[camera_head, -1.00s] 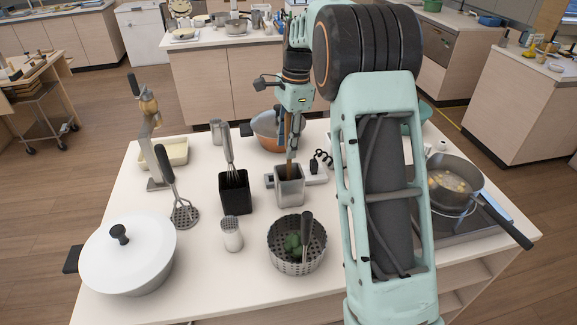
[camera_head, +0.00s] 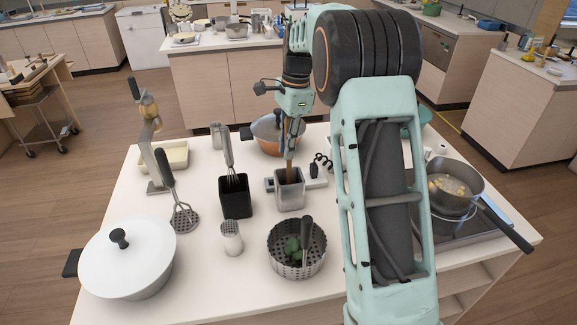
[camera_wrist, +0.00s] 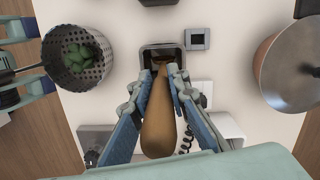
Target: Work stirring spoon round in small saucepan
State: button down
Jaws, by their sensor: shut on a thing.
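My gripper (camera_head: 290,155) is shut on the wooden stirring spoon (camera_wrist: 160,120), seen between both fingers in the wrist view. The spoon's lower end is down inside a grey square utensil holder (camera_head: 290,190), so its tip is hidden. In the wrist view, my gripper (camera_wrist: 164,72) is just above the holder's opening (camera_wrist: 160,50). A small saucepan (camera_head: 455,203) with a dark handle stands on the hob at the right, with pale yellowish pieces in it. My gripper is well left of it.
A copper-coloured pan (camera_head: 270,146) stands behind the holder. A perforated pot (camera_head: 296,262) with greens is in front, and a black whisk holder (camera_head: 235,198) is to the left. A white lidded pot (camera_head: 130,265) is at front left. My arm hides part of the table's right side.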

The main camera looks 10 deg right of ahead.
aim_at(287, 127)
jog(key=shift+r, duration=0.1)
notch_tip(287, 127, up, 6)
jog(key=p, duration=0.4)
jog(key=shift+p, duration=0.3)
notch_tip(287, 127, up, 7)
jog(key=shift+r, duration=0.2)
dwell(1.3)
